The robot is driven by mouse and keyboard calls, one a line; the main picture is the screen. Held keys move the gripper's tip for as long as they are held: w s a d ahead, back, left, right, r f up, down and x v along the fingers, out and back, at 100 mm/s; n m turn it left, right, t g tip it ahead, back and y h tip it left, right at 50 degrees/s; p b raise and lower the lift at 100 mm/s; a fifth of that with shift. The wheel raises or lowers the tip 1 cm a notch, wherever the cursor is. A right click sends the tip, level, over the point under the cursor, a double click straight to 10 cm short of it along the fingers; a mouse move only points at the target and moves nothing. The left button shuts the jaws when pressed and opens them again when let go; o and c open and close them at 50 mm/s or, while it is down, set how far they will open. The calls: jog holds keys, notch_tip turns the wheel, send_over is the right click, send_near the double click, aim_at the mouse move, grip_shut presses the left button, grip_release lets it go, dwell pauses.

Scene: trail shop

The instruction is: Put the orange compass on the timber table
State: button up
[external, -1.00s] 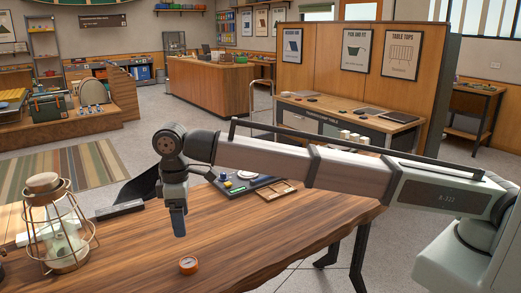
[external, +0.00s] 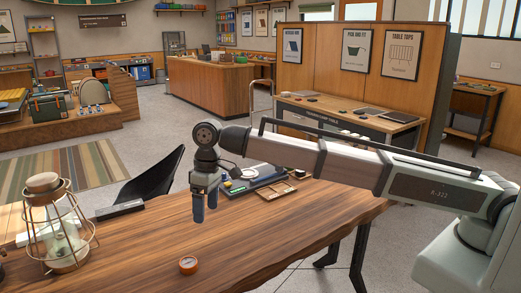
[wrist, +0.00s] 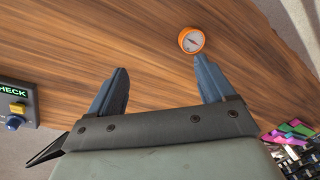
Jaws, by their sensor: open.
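The orange compass (external: 188,265) lies on the timber table (external: 140,240), near its front edge in the external view. In the wrist view the compass (wrist: 191,40) shows its white dial face, just beyond the tip of the right finger. The bare wood of the timber table (wrist: 90,40) fills most of that view. My gripper (external: 205,206) hangs above the table, behind the compass and a little to its right. In the wrist view my gripper (wrist: 160,78) has its two fingers wide apart with nothing between them.
A wire-caged lantern (external: 58,225) stands at the table's left. A dark flat bar (external: 119,209) lies near the far edge. A tray of gear (external: 250,179) and a wooden frame (external: 277,190) sit at the far side. The table's middle is clear.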

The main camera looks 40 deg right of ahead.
aim_at(188, 262)
jog(key=shift+s+a+f+m+y, duration=0.5)
jog(key=shift+a+f+m, duration=1.15)
jog(key=shift+m, duration=2.3)
jog(key=shift+s+a+f+m+y, duration=0.5)
jog(key=shift+a+f+m, duration=0.4)
jog(key=shift+f+m, duration=2.3)
jog(key=shift+s+a+f+m+y, duration=0.5)
jog(key=shift+a+f+m, duration=0.75)
jog(key=shift+m, duration=3.5)
jog(key=shift+c, duration=0.4)
jog(key=c, duration=1.1)
jog(key=shift+c, duration=0.2)
